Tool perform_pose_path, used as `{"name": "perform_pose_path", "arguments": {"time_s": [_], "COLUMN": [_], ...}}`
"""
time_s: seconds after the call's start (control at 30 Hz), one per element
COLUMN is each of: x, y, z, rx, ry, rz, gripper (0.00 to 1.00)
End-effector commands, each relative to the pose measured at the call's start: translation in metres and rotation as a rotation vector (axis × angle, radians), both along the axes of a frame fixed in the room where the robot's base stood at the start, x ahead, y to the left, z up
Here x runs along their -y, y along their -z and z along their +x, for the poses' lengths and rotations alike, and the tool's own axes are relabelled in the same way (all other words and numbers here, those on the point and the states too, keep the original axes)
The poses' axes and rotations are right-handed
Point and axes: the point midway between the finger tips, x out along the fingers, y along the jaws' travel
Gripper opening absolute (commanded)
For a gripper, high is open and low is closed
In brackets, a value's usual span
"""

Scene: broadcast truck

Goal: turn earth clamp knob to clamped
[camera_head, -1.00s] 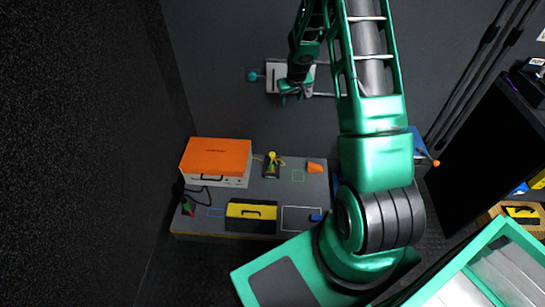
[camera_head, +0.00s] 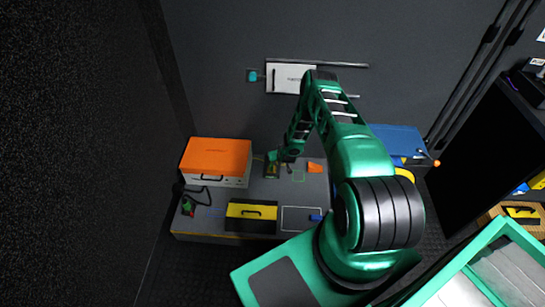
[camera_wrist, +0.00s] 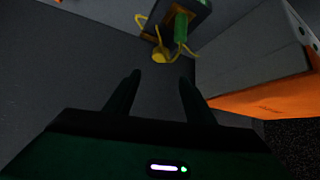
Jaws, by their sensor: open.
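The earth clamp (camera_head: 271,171) stands on the grey bench top, partly hidden by my gripper in the head view. In the wrist view it shows at the top as a dark block with a green cylindrical part (camera_wrist: 181,26) and yellow cable loops. Its yellow rounded knob (camera_wrist: 160,55) is just beyond my fingertips, roughly in line with the gap between them. My gripper (camera_wrist: 160,79) is open and empty, apart from the knob as far as I can tell. In the head view my gripper (camera_head: 276,157) is small, beside and over the clamp's top. The knob's setting cannot be read.
An orange-topped case (camera_head: 217,158) stands close left of the clamp, and its orange edge (camera_wrist: 265,98) shows at right in the wrist view. An orange cone-like piece (camera_head: 314,167) lies to the right. A yellow-and-black box (camera_head: 251,214) is at the bench front. A blue case (camera_head: 398,140) stands farther right.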

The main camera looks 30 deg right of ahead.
Motion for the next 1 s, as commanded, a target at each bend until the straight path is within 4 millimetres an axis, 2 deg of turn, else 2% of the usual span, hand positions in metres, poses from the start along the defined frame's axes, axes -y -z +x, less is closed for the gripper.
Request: {"name": "perform_pose_path", "arguments": {"time_s": [0.1,0.27,1.0], "x": [-0.002,-0.001,0.016], "y": [0.012,0.020,0.080], "z": [-0.004,0.001,0.059], "rx": [0.010,0.014,0.013], "ry": [0.007,0.009,0.010], "rz": [0.000,0.000,-0.001], "gripper": [0.49,0.49,0.49]}}
